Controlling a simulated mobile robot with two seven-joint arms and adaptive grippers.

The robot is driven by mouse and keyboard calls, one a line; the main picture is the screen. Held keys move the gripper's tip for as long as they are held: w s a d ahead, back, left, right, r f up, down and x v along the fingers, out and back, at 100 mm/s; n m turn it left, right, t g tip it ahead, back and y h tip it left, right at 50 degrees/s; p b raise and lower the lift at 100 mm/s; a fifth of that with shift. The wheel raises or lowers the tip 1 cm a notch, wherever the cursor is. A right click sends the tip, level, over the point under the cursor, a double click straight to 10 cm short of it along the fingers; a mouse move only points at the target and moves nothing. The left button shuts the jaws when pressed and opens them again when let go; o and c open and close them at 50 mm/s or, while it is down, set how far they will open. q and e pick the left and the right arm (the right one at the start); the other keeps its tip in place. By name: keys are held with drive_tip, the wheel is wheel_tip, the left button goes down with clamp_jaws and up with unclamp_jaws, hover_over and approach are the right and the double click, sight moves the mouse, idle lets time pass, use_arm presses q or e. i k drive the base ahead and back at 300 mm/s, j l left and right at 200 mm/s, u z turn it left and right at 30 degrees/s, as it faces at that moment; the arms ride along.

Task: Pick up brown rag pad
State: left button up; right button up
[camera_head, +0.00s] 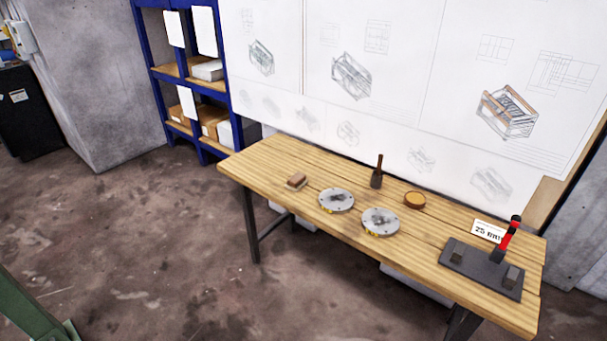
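A small brown, block-shaped pad (297,181) lies on the left part of the wooden workbench (262,160), near its front edge. It looks like the brown rag pad, though it is small in the picture. A round orange-brown piece (414,200) lies farther right, toward the back of the bench. Neither of my grippers is in view, and nothing visible touches the pad.
Two grey round plates (336,199) (380,221) lie right of the pad. A dark wooden-handled tool (377,173) stands behind them. A dark fixture with a red handle (482,268) and a "25" card (489,231) occupy the right end. Open floor (150,250) lies left of the bench.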

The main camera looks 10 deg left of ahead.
sight(298, 181)
drive_tip(key=i+j+z, duration=0.4)
drive_tip(key=i+j, duration=0.5)
drive_tip(key=j, duration=0.1)
